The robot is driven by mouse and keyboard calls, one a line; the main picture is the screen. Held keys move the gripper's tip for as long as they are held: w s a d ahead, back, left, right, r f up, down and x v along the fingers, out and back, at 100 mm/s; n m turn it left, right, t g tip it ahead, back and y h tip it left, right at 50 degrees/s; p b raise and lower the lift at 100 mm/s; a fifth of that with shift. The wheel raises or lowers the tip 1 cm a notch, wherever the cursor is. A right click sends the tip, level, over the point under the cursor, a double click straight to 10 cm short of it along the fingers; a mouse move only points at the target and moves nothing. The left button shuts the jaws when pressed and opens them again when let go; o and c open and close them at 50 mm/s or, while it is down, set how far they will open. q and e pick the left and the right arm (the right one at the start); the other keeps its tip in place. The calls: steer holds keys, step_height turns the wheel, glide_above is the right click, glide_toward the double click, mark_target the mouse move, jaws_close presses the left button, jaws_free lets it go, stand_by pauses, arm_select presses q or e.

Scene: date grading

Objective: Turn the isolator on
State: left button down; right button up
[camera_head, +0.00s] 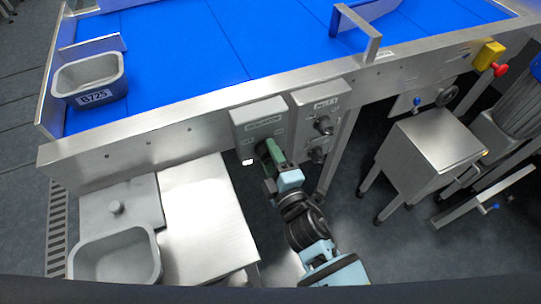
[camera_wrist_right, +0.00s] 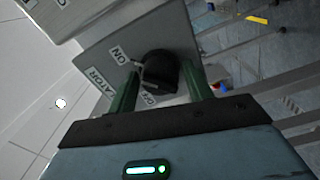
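The isolator (camera_head: 248,117) is a grey box on the front rail of the blue conveyor. It also shows in the right wrist view (camera_wrist_right: 106,46), with an ON label (camera_wrist_right: 119,55), an OFF label (camera_wrist_right: 149,98) and a partly hidden name plate. Its round black knob (camera_wrist_right: 160,70) has a small pale mark on the side near ON; I cannot tell its exact setting. My right gripper (camera_head: 266,152) is at the box front. Its green fingers (camera_wrist_right: 160,85) are apart, one on each side of the knob, with no clear grip on it. My left gripper is out of view.
Another grey box (camera_head: 333,101) with knobs stands immediately right of the isolator. A steel bench (camera_head: 207,216) with a tray (camera_head: 152,264) is lower left. A labelled bin (camera_head: 115,83) sits on the conveyor (camera_head: 190,45). A steel stand (camera_head: 436,145) and red button (camera_head: 500,70) are at right.

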steer(key=shift+o, duration=0.8)
steer(key=v, duration=0.7)
steer(key=shift+s+d, duration=0.15)
steer(key=shift+s, duration=0.2)
